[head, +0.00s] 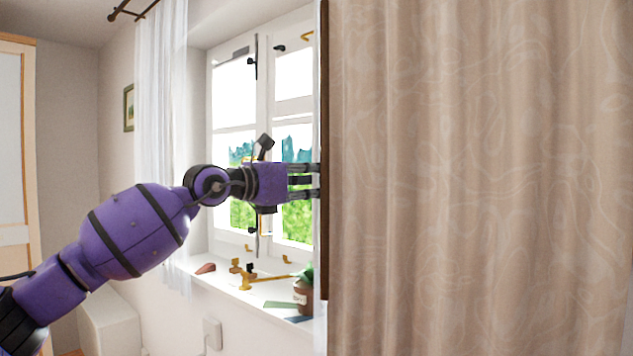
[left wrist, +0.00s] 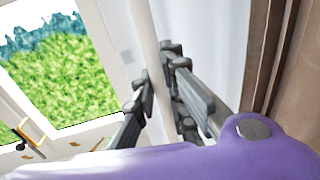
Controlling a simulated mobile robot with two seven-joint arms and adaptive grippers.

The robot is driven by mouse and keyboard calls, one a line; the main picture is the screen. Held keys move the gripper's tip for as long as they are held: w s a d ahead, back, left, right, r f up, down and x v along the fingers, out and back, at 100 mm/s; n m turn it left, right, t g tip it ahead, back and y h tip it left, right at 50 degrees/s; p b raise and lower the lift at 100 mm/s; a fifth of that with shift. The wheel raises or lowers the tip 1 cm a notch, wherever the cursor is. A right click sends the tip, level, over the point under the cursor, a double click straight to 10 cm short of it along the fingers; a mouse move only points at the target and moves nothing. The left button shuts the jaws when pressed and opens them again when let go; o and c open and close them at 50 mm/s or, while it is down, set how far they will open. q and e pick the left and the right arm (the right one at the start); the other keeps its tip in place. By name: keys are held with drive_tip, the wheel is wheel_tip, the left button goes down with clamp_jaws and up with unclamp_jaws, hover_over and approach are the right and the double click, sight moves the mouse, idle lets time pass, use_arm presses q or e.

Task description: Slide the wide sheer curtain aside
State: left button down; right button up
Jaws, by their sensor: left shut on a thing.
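A white sheer curtain (left wrist: 222,45) hangs on the right of the window in the left wrist view, with a pale vertical fold at its edge. In the head view it is almost wholly hidden behind the thick brown curtain. My left gripper (left wrist: 165,105) is shut on the edge fold of this sheer; the fingers lie on both sides of it. In the head view the left gripper (head: 305,180) reaches right, its fingertips at the brown curtain's left edge. A second, bunched sheer curtain (head: 160,120) hangs at the window's left. My right gripper is not in view.
The brown patterned curtain (head: 480,180) fills the right half of the head view. The window sill (head: 222,278) below my arm holds a jar with a green top (head: 303,292), a brass-coloured object (head: 245,280) and a reddish-brown object (head: 205,268). A wardrobe (head: 14,150) stands far left.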

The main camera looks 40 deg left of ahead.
use_arm(q)
drive_tip(key=shift+d, duration=0.15)
idle(0.3)
drive_tip(key=c, duration=1.8)
unclamp_jaws()
drive_tip(key=shift+o, duration=0.2)
drive_tip(key=shift+s, duration=0.15)
drive_tip(key=shift+s+a+f, duration=0.15)
drive_tip(key=shift+s+a, duration=0.1)
drive_tip(key=shift+s, duration=0.3)
drive_tip(key=v, duration=1)
drive_tip(key=shift+s, duration=0.3)
